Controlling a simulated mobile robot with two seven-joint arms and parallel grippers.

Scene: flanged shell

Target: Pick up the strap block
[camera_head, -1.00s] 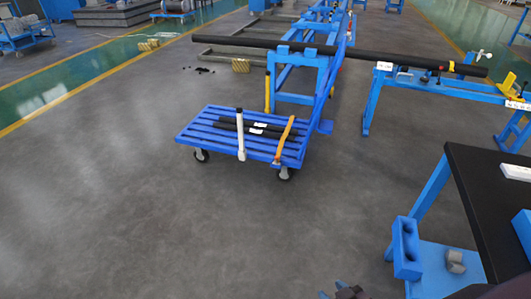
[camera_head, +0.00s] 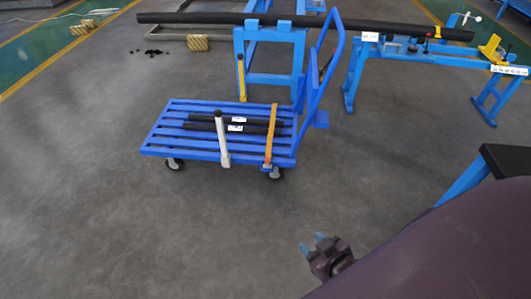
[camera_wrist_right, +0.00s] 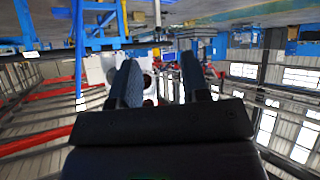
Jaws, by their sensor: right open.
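I cannot pick out the strap block for certain in any current view. An orange strap-like strip (camera_head: 271,135) lies across the right end of the blue cart (camera_head: 158,147). My right gripper (camera_head: 313,243) is low in the head view, over bare floor, in front of the cart and apart from it. Its fingers are open with nothing between them. They also show apart in the right wrist view (camera_wrist_right: 160,82), which looks out across the hall. My left gripper is not in view.
Dark bars (camera_head: 205,126) and a white post (camera_head: 222,140) are on the cart. A long dark pipe (camera_head: 350,27) rests on blue stands behind. A black table corner (camera_head: 507,160) is at the right, partly behind my right arm.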

